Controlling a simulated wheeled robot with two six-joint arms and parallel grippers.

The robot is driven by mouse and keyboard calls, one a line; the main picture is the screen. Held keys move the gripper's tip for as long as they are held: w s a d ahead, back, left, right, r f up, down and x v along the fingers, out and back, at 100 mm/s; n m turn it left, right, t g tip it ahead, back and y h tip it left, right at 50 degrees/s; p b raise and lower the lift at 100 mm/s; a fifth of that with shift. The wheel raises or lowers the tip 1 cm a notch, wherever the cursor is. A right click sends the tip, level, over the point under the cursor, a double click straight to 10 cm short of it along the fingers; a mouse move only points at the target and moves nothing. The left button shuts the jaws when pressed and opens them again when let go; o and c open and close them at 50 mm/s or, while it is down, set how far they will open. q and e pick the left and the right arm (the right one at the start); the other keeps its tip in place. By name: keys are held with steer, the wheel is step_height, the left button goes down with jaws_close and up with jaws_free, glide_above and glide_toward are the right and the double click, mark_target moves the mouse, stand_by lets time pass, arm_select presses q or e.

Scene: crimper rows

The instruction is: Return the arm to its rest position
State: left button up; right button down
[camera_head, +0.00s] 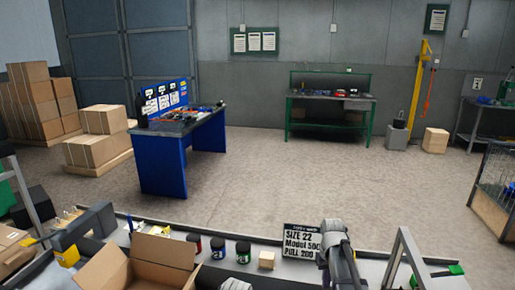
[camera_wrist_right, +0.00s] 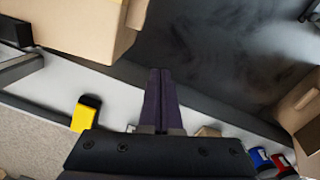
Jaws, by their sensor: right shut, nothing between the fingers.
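My right gripper (camera_head: 343,270) is low at the bottom right of the head view, over the near bench, just right of the sign board. In the right wrist view its two dark fingers (camera_wrist_right: 160,98) lie side by side, closed, with nothing between them. Part of the right arm is cut off by the bottom edge of the head view. I cannot make out my left gripper in either view.
The near bench (camera_head: 205,268) carries an open cardboard box (camera_head: 150,255), several small jars (camera_head: 218,248), a wooden block (camera_head: 267,260) and a sign board (camera_head: 301,240). A yellow-topped item (camera_wrist_right: 84,115) shows in the wrist view. The floor beyond (camera_head: 300,185) is clear.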

steer(key=s+a+n, duration=0.2)
steer(key=s+a, duration=1.6)
steer(key=s, duration=0.3)
steer(key=shift+s+a+n+h, duration=0.2)
steer(key=shift+a+n+h, duration=0.1)
steer(key=shift+h, duration=0.1)
